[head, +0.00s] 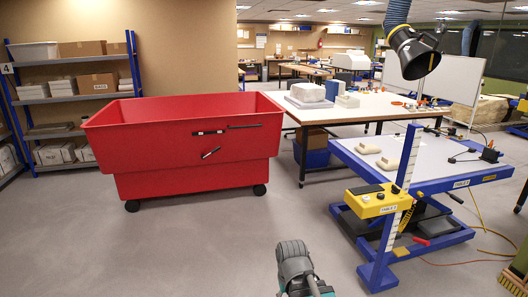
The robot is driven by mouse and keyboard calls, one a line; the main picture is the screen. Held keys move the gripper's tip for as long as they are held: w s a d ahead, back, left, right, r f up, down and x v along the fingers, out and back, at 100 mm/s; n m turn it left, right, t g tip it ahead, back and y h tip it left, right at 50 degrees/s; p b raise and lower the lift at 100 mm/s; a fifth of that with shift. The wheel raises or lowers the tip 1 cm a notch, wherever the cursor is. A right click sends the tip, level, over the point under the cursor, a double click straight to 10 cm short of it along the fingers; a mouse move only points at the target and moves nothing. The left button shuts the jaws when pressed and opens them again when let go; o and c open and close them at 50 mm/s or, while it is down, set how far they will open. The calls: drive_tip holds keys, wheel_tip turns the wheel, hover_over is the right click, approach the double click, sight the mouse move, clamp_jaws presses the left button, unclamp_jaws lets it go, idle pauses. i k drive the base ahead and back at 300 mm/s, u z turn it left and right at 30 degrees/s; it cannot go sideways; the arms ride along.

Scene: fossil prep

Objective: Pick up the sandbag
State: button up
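Two small beige, pillow-like bags that look like sandbags lie on the light top of the blue-framed table at the right. One sandbag (368,148) lies farther back and to the left. The other sandbag (388,163) lies nearer, close to the blue upright post. They are apart from each other, and nothing holds them. Only a grey and teal part of my arm shows at the bottom centre, well short of the table. My gripper's fingers cannot be made out.
A large red wheeled bin (190,165) stands at left centre. The blue-framed table (345,150) carries a post and a yellow control box (378,201). A black lamp hood (414,55) hangs above it. A white table (360,110) stands behind. Floor in front is clear; cables lie right.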

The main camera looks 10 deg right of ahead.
sight(391, 163)
drive_tip(key=z, duration=0.15)
drive_tip(key=i, duration=1.55)
drive_tip(key=z, duration=0.45)
drive_tip(key=i, duration=2.25)
drive_tip(key=z, duration=0.15)
